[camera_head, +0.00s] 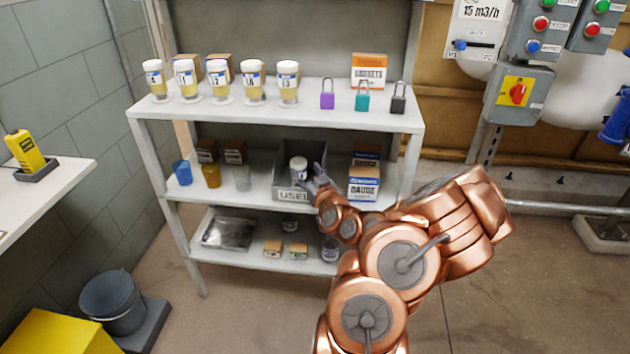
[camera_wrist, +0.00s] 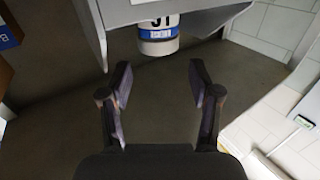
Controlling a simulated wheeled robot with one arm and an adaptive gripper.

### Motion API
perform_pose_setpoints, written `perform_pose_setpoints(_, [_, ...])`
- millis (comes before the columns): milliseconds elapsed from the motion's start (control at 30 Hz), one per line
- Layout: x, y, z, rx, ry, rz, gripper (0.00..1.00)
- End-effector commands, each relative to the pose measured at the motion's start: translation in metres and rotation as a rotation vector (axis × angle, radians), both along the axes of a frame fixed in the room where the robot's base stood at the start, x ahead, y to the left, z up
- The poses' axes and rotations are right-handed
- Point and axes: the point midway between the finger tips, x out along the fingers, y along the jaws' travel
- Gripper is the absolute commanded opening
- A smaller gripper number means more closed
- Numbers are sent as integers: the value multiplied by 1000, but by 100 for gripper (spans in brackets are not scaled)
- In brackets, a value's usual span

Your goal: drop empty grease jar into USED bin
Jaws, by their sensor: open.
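The jar (camera_head: 298,168), with a white lid, shows above the front wall of the grey USED bin (camera_head: 292,195) on the middle shelf. My gripper (camera_head: 313,177) is at the bin's right front, close to the jar in the picture. In the wrist view, the gripper (camera_wrist: 158,82) has its two fingers spread with nothing between them. The jar (camera_wrist: 158,36), with a blue-banded label, shows beyond the fingertips at the top, apart from them. The bin's front (camera_wrist: 120,12) hides its lower part. I cannot tell whether the jar rests on the bin floor.
Several capped jars (camera_head: 220,80) and three padlocks (camera_head: 362,95) stand on the top shelf. A tray (camera_head: 228,230) is on the lower shelf. Open floor lies right of the rack.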

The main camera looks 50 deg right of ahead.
Motion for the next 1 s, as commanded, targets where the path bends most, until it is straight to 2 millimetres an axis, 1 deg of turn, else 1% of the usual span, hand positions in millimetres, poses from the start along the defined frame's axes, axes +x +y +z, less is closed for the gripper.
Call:
perform_pose_setpoints(33, [-1, 0, 4, 6, 1, -1, 62])
perform_pose_setpoints(167, [-4, 2, 5, 6, -1, 3, 62])
perform_pose_setpoints(867, [-26, 10, 5, -1, 0, -9, 62])
perform_pose_setpoints(1000, [-36, 13, 3, -3, 6, -8, 62])
